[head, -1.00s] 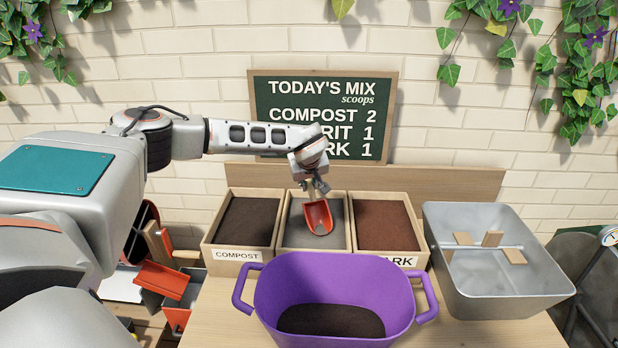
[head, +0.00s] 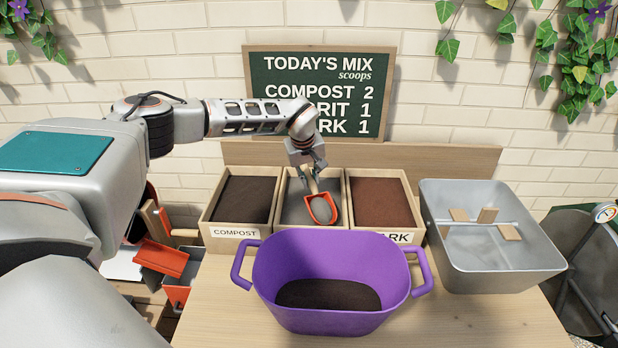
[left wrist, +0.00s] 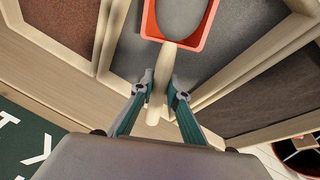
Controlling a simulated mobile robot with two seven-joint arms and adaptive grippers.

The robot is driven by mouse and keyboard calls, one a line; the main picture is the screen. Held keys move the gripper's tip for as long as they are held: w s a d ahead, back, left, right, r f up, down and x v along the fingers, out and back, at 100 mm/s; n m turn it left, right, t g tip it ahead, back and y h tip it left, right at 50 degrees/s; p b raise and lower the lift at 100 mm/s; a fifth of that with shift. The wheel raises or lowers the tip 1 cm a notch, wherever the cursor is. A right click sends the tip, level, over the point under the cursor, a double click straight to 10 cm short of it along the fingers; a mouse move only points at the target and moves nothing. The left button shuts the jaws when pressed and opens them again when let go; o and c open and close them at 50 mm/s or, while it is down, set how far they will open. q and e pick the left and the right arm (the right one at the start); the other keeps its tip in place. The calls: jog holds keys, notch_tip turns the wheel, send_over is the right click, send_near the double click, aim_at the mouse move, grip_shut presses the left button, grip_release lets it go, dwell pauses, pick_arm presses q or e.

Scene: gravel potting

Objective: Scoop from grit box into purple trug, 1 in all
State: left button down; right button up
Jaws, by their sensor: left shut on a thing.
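My left gripper (head: 314,181) is shut on the handle of a red scoop (head: 321,208) over the middle box, the grit box (head: 297,228). The scoop holds grey grit. In the left wrist view the gripper (left wrist: 160,88) grips the pale wooden handle, and the scoop (left wrist: 203,35) is filled with grey. The grit box's label is hidden behind the trug. The purple trug (head: 335,318) stands in front of the boxes with dark material on its floor. My right gripper is not in view.
The compost box (head: 236,234) is left of the grit and the bark box (head: 405,238) right. A metal tub (head: 495,270) stands at the right. The board (head: 320,90) behind reads compost 2, grit 1, bark 1. Orange tools (head: 162,258) sit at the left.

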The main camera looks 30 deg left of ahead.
pick_arm(q)
jog(key=shift+w+a+r+g+h, duration=0.15)
jog(key=shift+r+g+h, duration=0.1)
jog(key=shift+g+h, duration=0.15)
jog(key=shift+w+a+r+g+h, duration=0.15)
jog(key=shift+r+g+h, duration=0.15)
jog(key=shift+h, duration=0.2)
jog(key=shift+g+h, duration=0.3)
jog(key=shift+h, duration=0.2)
jog(key=shift+w+a+r, duration=0.2)
jog(key=shift+a+r, duration=0.05)
jog(key=shift+r, duration=0.55)
jog(key=shift+w+a+r, duration=0.15)
jog(key=shift+a+r, duration=0.1)
jog(key=shift+r, duration=0.5)
jog(key=shift+w+a+r, duration=0.2)
jog(key=shift+a+r, duration=0.05)
jog(key=shift+r, duration=0.55)
jog(key=shift+w+a+r, duration=0.1)
jog(key=shift+a+r, duration=0.05)
jog(key=shift+r, duration=0.3)
